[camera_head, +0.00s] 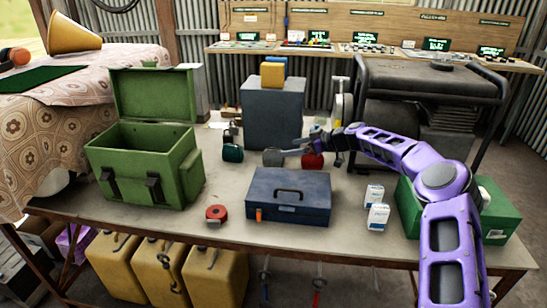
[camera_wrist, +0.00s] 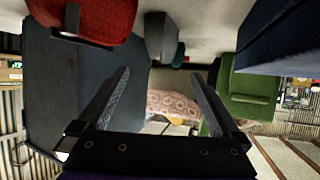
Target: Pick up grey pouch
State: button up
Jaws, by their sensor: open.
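The grey pouch (camera_head: 272,158) stands on the table in front of the blue-grey cabinet, between a teal pouch (camera_head: 232,152) and a red pouch (camera_head: 312,161). In the wrist view the grey pouch (camera_wrist: 160,37) is at the upper middle, beyond my fingers, with the red pouch (camera_wrist: 92,18) nearer at upper left and the teal pouch (camera_wrist: 179,55) behind it. My gripper (camera_head: 288,147) reaches in from the right, close to the grey pouch. Its two fingers (camera_wrist: 160,74) are spread apart with nothing held between them.
The blue-grey cabinet (camera_head: 275,118) stands close behind the pouches. A blue toolbox (camera_head: 288,206) lies in front, and an open green box (camera_head: 140,170) stands at left. A red tape roll (camera_head: 216,213) and small white boxes (camera_head: 376,205) are nearby. Bare table lies between the pouches and toolbox.

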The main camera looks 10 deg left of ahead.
aim_at(280, 149)
jog(key=shift+f+x, duration=0.15)
jog(key=shift+x, duration=1.5)
jog(key=shift+f+x, duration=0.15)
jog(key=shift+x, duration=1.5)
jog(key=shift+w+d, duration=0.1)
jog(key=shift+d, duration=0.1)
grip_shut()
